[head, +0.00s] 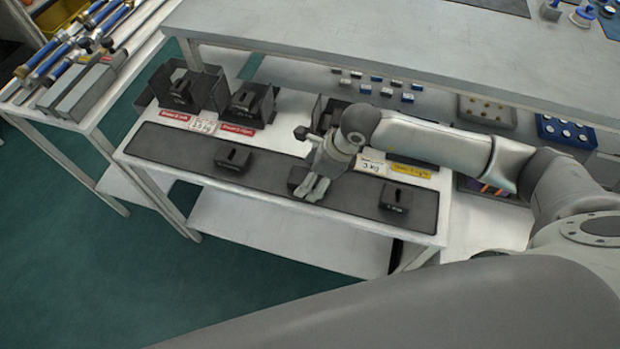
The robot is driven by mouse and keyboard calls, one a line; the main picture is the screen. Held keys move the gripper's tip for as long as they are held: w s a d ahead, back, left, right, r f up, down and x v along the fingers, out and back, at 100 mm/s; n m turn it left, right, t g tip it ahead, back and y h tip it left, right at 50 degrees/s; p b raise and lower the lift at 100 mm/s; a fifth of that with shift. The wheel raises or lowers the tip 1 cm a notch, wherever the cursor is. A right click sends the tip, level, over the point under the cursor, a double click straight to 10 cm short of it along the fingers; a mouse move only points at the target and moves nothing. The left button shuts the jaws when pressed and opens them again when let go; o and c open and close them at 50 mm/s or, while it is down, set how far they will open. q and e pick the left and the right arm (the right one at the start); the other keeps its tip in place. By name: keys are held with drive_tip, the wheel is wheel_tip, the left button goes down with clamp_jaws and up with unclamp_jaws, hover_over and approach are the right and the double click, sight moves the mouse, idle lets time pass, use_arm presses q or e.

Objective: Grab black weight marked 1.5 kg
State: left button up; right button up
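Several black block-shaped weights are in the head view. One weight (233,158) lies on the left half of the dark mat (185,150); another weight (396,200) lies near its right end. A third dark block (297,175) on the mat is mostly hidden behind my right gripper (311,191). The weights' markings are too small to read, so I cannot tell which is 1.5 kg. My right gripper points down over the mat beside the third block. Its fingers are too small to show whether they are apart or hold anything. My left gripper is not in view.
Black holders (178,92) and (250,105) with dark blocks stand behind the mat, with red-and-white labels in front. A yellow label (410,171) lies right of my gripper. A grey shelf (330,40) overhangs the back. Blue-handled tools (62,52) lie on the left table.

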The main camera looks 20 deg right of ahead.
clamp_jaws()
idle(0.6)
drive_tip(key=shift+w+r, duration=0.15)
drive_tip(key=shift+r, duration=0.05)
